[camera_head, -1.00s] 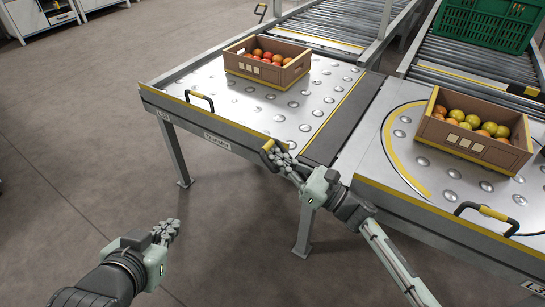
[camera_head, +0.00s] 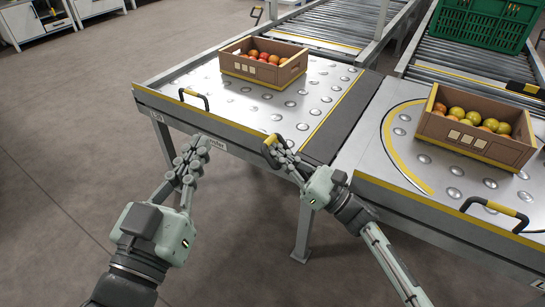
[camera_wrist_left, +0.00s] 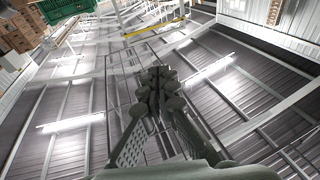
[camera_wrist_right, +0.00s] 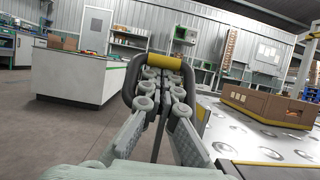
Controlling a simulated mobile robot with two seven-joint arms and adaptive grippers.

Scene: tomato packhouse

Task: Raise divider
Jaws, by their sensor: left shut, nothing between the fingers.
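I cannot pick out a raised divider; a flat dark strip (camera_head: 337,124) lies between the two metal tables. A black handle with a yellow grip (camera_head: 267,142) is at the left table's front edge. My right gripper (camera_head: 277,150) is at this handle. In the right wrist view the yellow grip (camera_wrist_right: 164,62) is just beyond its fingertips and the black sides run outside the fingers. Whether the fingers pinch anything is unclear. My left gripper (camera_head: 190,157) is shut and empty, in front of the left table's edge; its fingers (camera_wrist_left: 158,88) point upward.
The left table (camera_head: 222,112) carries a cardboard crate (camera_head: 262,72) of red tomatoes. The right table (camera_head: 385,168) carries a crate (camera_head: 470,146) of yellow-green and orange tomatoes. Other handles (camera_head: 195,97) (camera_head: 495,208) sit on the front edges. A green crate (camera_head: 485,22) stands behind. Floor on the left is clear.

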